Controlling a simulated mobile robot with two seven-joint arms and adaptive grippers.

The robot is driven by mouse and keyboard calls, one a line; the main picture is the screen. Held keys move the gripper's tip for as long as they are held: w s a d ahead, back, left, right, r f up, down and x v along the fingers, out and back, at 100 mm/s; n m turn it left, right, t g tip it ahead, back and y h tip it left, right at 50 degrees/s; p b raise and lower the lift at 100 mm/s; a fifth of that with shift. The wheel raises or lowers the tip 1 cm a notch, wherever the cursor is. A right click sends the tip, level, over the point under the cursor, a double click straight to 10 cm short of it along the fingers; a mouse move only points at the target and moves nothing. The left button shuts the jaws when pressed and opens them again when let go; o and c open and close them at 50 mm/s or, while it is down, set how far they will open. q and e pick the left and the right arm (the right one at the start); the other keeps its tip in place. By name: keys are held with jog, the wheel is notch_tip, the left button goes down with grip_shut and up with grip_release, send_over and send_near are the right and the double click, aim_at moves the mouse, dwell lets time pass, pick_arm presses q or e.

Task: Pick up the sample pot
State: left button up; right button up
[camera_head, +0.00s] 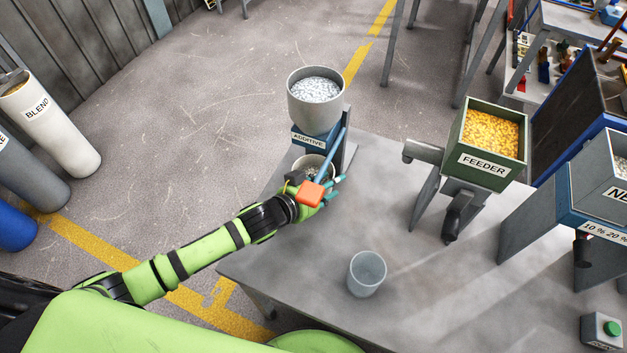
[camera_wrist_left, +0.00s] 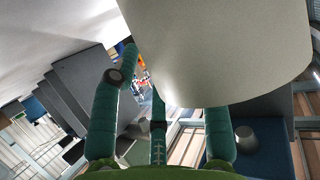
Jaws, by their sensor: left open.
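A small pale pot (camera_head: 314,162) with light granules in it stands under the additive dispenser, at the back left of the table. A clear, empty-looking cup (camera_head: 367,274) stands nearer the table's front; I cannot tell by label which of the two is the sample pot. My left gripper (camera_head: 334,188) is open at the near side of the pale pot and partly covers it. In the left wrist view a large pale rounded wall, apparently the pot (camera_wrist_left: 215,50), fills the upper middle, close to my teal fingers (camera_wrist_left: 160,120). Whether they touch it is unclear. My right gripper is out of view.
The additive dispenser (camera_head: 316,95) rises just behind the pot, its hopper full of white granules. A green feeder (camera_head: 484,165) with yellow pellets stands to the right. The grey table (camera_head: 310,265) is clear around the cup. A grey machine (camera_head: 540,225) stands far right.

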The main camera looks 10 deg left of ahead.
pick_arm(q)
grip_shut()
jog(key=shift+r, duration=0.1)
